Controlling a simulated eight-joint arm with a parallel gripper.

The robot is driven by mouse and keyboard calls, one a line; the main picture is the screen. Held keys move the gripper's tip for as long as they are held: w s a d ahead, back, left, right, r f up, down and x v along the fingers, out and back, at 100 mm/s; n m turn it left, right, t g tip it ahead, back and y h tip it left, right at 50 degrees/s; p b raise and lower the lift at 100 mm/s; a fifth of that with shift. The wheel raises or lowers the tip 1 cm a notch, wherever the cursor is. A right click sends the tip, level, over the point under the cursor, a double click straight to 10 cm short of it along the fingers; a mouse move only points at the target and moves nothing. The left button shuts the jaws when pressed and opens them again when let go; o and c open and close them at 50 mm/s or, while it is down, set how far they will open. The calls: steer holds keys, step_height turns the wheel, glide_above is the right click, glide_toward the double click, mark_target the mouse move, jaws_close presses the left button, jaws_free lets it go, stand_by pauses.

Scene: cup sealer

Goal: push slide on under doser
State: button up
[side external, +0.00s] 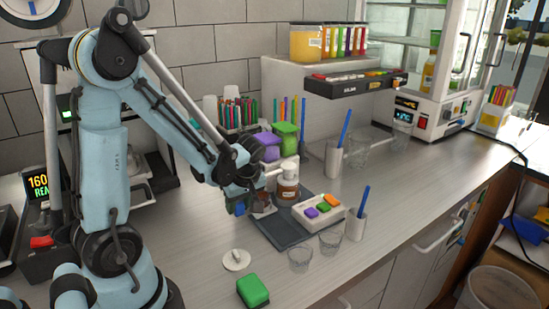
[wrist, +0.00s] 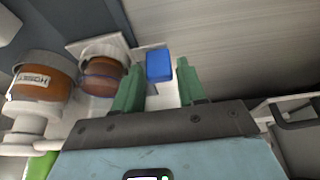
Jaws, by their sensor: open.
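My gripper (wrist: 158,84) is open, its two green fingers apart with nothing held between them. A small blue block (wrist: 159,64), which may be the slide, shows just beyond the fingertips and between them; contact cannot be told. In the side view my gripper (side external: 243,199) is low over the counter, left of an amber jar (side external: 288,190) with a pale top, likely the doser. In the wrist view a labelled amber container (wrist: 45,78) and a second amber one with a white rim (wrist: 103,76) are left of the fingers. The doser's underside is hidden.
A dark grey board (side external: 279,235) lies below the jar. A white disc (side external: 236,261) and green block (side external: 253,291) lie in front.

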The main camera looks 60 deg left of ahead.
steer(key=shift+a+f, duration=0.1)
steer(key=shift+f, duration=0.15)
jaws_close()
steer(key=shift+a, duration=2.4)
jaws_free()
